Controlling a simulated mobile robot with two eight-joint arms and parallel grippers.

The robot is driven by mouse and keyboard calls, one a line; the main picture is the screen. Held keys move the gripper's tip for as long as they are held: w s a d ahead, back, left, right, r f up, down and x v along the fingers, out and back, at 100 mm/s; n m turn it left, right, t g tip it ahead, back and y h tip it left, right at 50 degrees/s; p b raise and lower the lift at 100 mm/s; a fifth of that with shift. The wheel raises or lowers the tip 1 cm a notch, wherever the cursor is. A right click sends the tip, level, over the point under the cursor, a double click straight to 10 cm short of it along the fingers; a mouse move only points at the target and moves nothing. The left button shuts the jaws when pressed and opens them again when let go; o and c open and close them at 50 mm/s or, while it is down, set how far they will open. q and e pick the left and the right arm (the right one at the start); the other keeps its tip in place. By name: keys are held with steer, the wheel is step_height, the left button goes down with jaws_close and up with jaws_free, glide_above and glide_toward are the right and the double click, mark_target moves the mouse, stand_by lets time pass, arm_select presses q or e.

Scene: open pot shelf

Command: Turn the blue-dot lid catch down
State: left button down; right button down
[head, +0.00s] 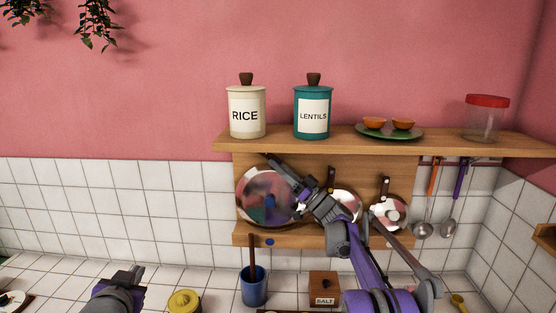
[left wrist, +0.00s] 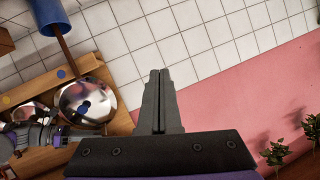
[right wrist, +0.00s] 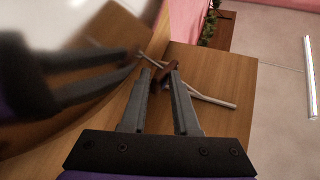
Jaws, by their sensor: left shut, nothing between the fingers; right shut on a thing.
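A blue dot (head: 269,242) marks the lower ledge of the wooden lid rack (head: 348,240), under the large shiny lid (head: 250,205). The dot also shows in the left wrist view (left wrist: 62,73). My right gripper (head: 272,160) is at the top of this lid, just under the shelf. In the right wrist view its fingers (right wrist: 162,76) are shut on a small dark brown piece, which looks like the blue-dot lid catch (right wrist: 166,71). Its exact tilt is hard to tell. My left gripper (head: 136,272) is shut and empty at lower left, and its fingers (left wrist: 160,78) touch each other.
A shelf (head: 460,143) above holds a rice jar (head: 247,112), a lentils jar (head: 312,112), a green plate and a red-topped jar. Two smaller lids stand right of the large one. A blue pot (head: 254,288) and salt box (head: 323,287) stand below.

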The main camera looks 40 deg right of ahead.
arm_select(q)
steer(key=w+d+r+m+t+h, duration=0.15)
steer(key=d+r, duration=0.25)
steer(key=d, duration=0.5)
steer(key=w+d+r+m+h, duration=0.2)
steer(key=d+r+m+h, duration=0.15)
steer(key=d, duration=0.55)
arm_select(e)
steer(key=shift+r, duration=0.1)
arm_select(q)
steer(key=m+g+h, duration=0.1)
steer(key=m+h, duration=0.3)
steer(key=h, duration=0.2)
glide_toward(277, 160)
steer(key=s+d+r, duration=0.1)
steer(key=s+r, duration=0.2)
steer(key=r, duration=0.2)
steer(key=x, duration=0.9)
steer(key=shift+w+d+f, duration=0.15)
steer(key=shift+w+d, duration=0.1)
steer(key=shift+d, duration=0.15)
steer(key=shift+a, duration=0.1)
steer(key=shift+w+a+f, duration=0.25)
steer(key=shift+a+f, duration=0.05)
steer(key=shift+f, duration=0.25)
steer(key=shift+w+a+f, duration=0.25)
steer(key=shift+a+f, duration=0.05)
steer(key=shift+f, duration=0.25)
steer(key=shift+w+a+f, duration=0.25)
steer(key=shift+f, duration=0.25)
